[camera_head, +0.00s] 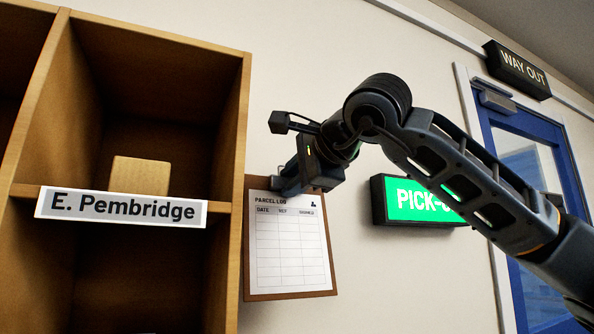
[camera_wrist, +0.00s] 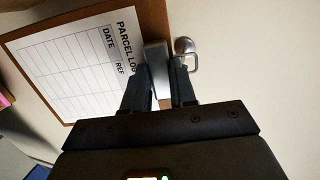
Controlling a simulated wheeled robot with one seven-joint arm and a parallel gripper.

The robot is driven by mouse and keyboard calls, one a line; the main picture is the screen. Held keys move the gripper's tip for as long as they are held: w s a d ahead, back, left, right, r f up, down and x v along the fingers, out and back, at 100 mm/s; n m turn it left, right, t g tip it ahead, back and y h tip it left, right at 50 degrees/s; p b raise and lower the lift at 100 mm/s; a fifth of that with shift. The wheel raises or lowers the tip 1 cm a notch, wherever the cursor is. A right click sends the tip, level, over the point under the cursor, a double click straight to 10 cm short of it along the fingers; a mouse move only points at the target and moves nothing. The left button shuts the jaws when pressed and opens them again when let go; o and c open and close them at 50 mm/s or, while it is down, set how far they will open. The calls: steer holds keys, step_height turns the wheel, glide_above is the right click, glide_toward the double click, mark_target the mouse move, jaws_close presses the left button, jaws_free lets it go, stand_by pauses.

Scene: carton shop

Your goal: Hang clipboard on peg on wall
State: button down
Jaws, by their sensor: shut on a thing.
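The clipboard (camera_head: 290,285) is a brown board with a white "PARCEL LOG" sheet. It hangs nearly upright from my gripper (camera_head: 287,184), close to the wall beside the wooden shelves. In the wrist view, my gripper (camera_wrist: 160,82) is shut on the top of the clipboard (camera_wrist: 72,62), at its metal clip (camera_wrist: 156,62). A round metal peg (camera_wrist: 184,45) shows on the wall just past the clip, with a thin wire loop (camera_wrist: 193,63) overlapping it. I cannot tell whether the loop is around the peg or only in front of it. In the head view the peg is hidden.
Wooden pigeonholes (camera_head: 243,130) stand close on the left, with an "E. Pembridge" label (camera_head: 120,208) and a small carton (camera_head: 140,175) inside. A green lit sign (camera_head: 405,202) is on the wall behind my arm. A blue door (camera_head: 535,290) is at right.

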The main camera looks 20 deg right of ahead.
steer(key=shift+w+f+b, duration=0.5)
steer(key=shift+w+b, duration=0.25)
steer(key=shift+b, duration=0.2)
